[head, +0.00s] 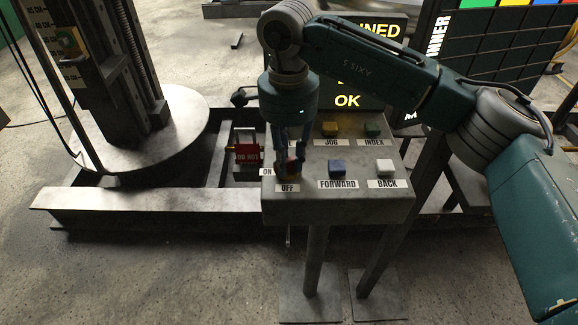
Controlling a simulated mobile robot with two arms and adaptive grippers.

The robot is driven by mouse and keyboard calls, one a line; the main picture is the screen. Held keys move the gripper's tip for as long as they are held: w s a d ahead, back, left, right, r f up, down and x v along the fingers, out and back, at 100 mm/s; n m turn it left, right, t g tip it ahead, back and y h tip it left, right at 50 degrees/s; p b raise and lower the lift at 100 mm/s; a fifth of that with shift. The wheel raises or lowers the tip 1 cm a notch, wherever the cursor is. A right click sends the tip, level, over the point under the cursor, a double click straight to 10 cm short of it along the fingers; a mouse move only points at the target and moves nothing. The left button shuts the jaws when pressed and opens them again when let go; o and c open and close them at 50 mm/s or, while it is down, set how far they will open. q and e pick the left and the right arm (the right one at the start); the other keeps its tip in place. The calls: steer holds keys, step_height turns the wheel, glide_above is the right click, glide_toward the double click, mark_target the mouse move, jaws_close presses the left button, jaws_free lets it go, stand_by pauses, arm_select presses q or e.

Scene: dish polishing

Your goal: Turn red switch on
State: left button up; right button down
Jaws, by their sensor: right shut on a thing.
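The red switch (291,167) is on the left side of the grey control panel (335,208). It is partly hidden by my right gripper (290,165), which reaches down from above and is shut on it. An ON label (267,171) lies to the left of the switch and an OFF label (287,188) lies in front of it. The exact position of the switch is hard to tell behind the fingers. My left gripper is not in view.
Right of the switch are a blue FORWARD button (337,167), a white BACK button (385,166), a yellow JOG button (330,129) and a green INDEX button (372,130). A lit screen (348,101) stands behind.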

mark_target(287, 161)
steer(key=shift+a+m+b, duration=0.1)
steer(key=shift+m+b, duration=1)
steer(key=shift+m, duration=1.2)
steer(key=c, duration=1.5)
jaws_free()
steer(key=shift+c, duration=0.2)
step_height(287, 161, up, 12)
